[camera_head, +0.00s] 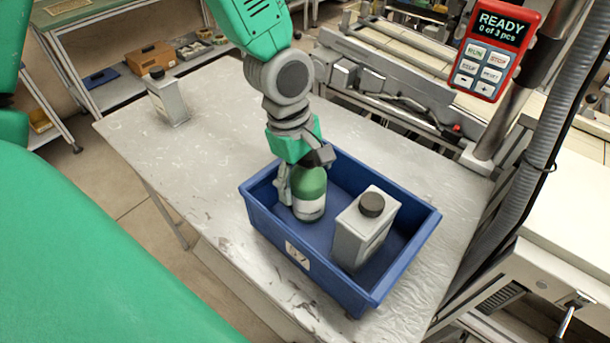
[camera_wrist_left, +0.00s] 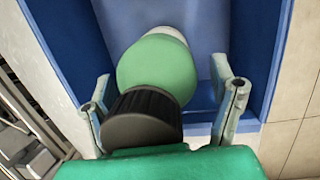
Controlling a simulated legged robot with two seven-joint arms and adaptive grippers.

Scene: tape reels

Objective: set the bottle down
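A green bottle (camera_head: 309,186) with a pale label stands upright inside the blue crate (camera_head: 300,258), in its left part. Its base appears to rest on the crate floor. My left gripper (camera_head: 303,180) is over the bottle from above, with its fingers on either side. In the left wrist view, the bottle (camera_wrist_left: 157,65) with its black cap lies between the fingers of my left gripper (camera_wrist_left: 165,95). The fingers are spread, with narrow gaps beside the bottle, so it looks open. My right gripper is not in view.
A grey canister (camera_head: 358,232) with a black cap stands in the crate, right of the bottle. Another grey canister (camera_head: 168,98) stands at the far left of the metal table (camera_head: 210,165). A conveyor (camera_head: 390,75) and a red control box (camera_head: 493,53) are behind.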

